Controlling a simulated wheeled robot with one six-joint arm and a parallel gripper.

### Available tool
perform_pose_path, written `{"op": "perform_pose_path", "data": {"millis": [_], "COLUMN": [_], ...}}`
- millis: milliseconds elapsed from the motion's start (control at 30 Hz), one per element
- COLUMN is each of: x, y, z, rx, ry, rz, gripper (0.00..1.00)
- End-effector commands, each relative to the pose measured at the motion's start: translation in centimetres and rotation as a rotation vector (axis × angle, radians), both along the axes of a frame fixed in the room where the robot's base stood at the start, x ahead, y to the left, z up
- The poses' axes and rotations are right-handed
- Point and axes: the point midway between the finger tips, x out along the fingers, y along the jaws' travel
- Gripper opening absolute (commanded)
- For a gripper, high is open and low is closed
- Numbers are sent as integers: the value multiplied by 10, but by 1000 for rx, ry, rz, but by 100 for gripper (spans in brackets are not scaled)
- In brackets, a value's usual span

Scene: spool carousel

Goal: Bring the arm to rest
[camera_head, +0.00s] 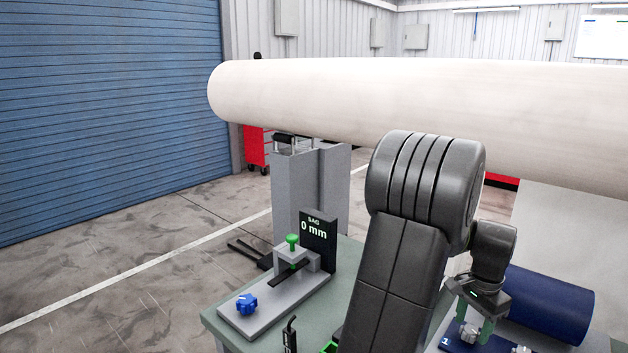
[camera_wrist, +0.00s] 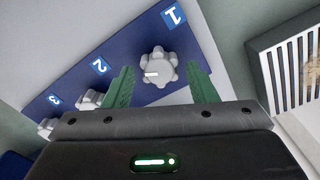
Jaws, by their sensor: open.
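My gripper (camera_head: 474,325) has green fingers and hangs over the blue strip at the lower right of the head view. In the wrist view my gripper (camera_wrist: 161,88) is open, its two fingers apart with nothing held. A pale lobed knob (camera_wrist: 159,68) by label 1 shows between the fingers, on the blue strip (camera_wrist: 130,62); whether the fingers touch it I cannot tell. My arm is bent, with its elbow high in front of the large white roll (camera_head: 300,95).
More pale knobs (camera_wrist: 90,98) sit by labels 2 and 3. A blue cylinder (camera_head: 548,305) lies just right of my gripper. A fixture with a blue knob (camera_head: 247,303) and a "SAG 0 mm" display (camera_head: 318,240) stands left. A slatted tray (camera_wrist: 290,70) is at right.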

Motion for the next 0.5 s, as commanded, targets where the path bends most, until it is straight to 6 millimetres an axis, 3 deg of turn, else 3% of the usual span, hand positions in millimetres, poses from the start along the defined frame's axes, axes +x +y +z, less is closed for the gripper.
{"op": "perform_pose_path", "data": {"millis": [500], "x": [1], "y": [-1], "z": [97], "rx": [-3], "ry": [-3], "rz": [1], "gripper": [52]}}
